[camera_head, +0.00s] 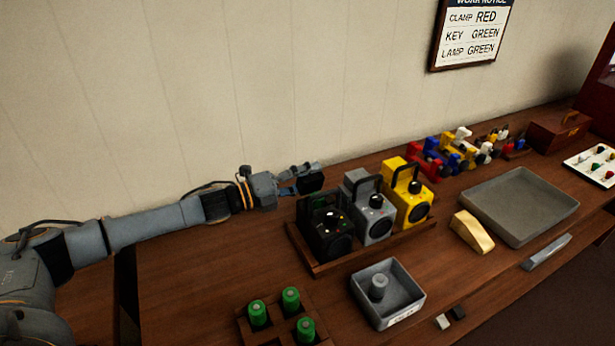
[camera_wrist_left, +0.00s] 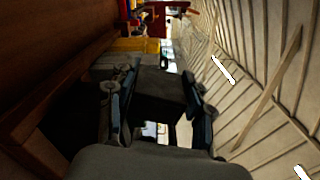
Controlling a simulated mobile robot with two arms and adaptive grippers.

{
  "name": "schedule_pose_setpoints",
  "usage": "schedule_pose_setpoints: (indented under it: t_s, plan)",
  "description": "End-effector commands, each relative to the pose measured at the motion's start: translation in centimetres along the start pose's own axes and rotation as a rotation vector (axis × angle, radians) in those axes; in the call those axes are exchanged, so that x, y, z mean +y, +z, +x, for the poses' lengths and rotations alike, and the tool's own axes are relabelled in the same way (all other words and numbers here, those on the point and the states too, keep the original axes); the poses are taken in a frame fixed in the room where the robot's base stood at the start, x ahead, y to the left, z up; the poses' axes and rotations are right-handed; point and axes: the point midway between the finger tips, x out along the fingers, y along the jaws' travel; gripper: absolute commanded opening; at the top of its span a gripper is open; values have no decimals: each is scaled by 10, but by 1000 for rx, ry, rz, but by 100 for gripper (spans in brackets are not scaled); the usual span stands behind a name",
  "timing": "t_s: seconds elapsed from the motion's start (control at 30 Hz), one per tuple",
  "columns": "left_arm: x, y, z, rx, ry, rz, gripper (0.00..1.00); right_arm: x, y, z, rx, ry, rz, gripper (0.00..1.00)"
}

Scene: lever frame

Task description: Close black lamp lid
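The black lamp (camera_head: 327,232) stands at the left end of a row of three lamps in a low wooden tray (camera_head: 318,268). My right gripper is not in view.
A grey lamp (camera_head: 372,218) and a yellow lamp (camera_head: 410,205) stand close to the right. In front are a small grey bin (camera_head: 408,312) and a holder with green cylinders (camera_head: 290,299). A large grey tray (camera_head: 520,205) lies right. The wall is close behind my arm.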

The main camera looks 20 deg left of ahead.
Motion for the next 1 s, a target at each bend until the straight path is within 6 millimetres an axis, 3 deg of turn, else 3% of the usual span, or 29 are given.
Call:
schedule_pose_setpoints:
  t_s: [0.03, 0.13, 0.47, 1.0]
  plan:
    - [0, 0, 0, 0, 0, 0, 34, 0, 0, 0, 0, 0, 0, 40]
    - [0, 0, 0, 0, 0, 0, 16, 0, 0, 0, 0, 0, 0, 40]
    - [1, -2, 0, 0, 1, 46, 16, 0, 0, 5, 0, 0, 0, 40]
    - [-6, -14, 0, 0, 0, 416, 16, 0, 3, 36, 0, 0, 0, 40]
